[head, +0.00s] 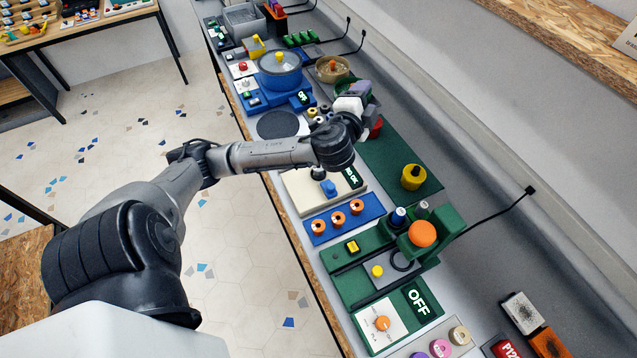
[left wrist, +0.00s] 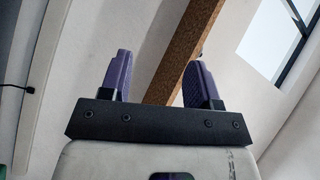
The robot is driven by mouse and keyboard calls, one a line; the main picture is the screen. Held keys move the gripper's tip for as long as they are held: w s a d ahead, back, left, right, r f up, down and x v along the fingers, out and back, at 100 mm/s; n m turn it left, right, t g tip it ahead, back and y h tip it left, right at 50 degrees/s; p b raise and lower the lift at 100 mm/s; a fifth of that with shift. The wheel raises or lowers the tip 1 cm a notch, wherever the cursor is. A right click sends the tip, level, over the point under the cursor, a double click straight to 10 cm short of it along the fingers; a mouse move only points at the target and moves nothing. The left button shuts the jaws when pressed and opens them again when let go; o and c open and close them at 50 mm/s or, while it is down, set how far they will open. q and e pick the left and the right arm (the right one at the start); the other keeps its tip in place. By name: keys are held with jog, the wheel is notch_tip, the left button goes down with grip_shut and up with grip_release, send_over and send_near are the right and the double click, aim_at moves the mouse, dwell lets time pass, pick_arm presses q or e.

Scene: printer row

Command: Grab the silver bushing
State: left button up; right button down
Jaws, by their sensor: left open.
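My left gripper (head: 362,88) is over the far part of the bench in the head view, near the back wall, with its arm reaching across from the left. In the left wrist view its two purple fingers (left wrist: 160,80) stand apart with nothing between them. Several small ring-shaped pieces (head: 314,112) lie just left of my left wrist, partly hidden by it. They are too small to tell which one is the silver bushing. My right gripper is not in view.
A grey round pad (head: 278,125) and a blue bowl machine (head: 280,70) are left of the gripper. A brown shelf (head: 560,50) juts from the wall.

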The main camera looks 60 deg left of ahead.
pick_arm(q)
jog(key=w+a+r+m+t+h+b, duration=0.2)
jog(key=w+r+m+t, duration=0.1)
jog(key=r+m+t, duration=0.3)
jog(key=m+g+h, duration=0.8)
jog(key=m+g, duration=0.8)
jog(key=g, duration=0.4)
send_over(318, 170)
jog(key=f, duration=3.1)
jog(key=shift+w+a, duration=0.3)
jog(key=shift+a, duration=0.1)
jog(key=shift+w+a+f, duration=0.1)
jog(key=shift+f, duration=1.6)
jog(key=shift+a+f, duration=0.1)
jog(key=shift+f, duration=1.55)
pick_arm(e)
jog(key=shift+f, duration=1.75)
pick_arm(q)
jog(key=shift+c, duration=0.2)
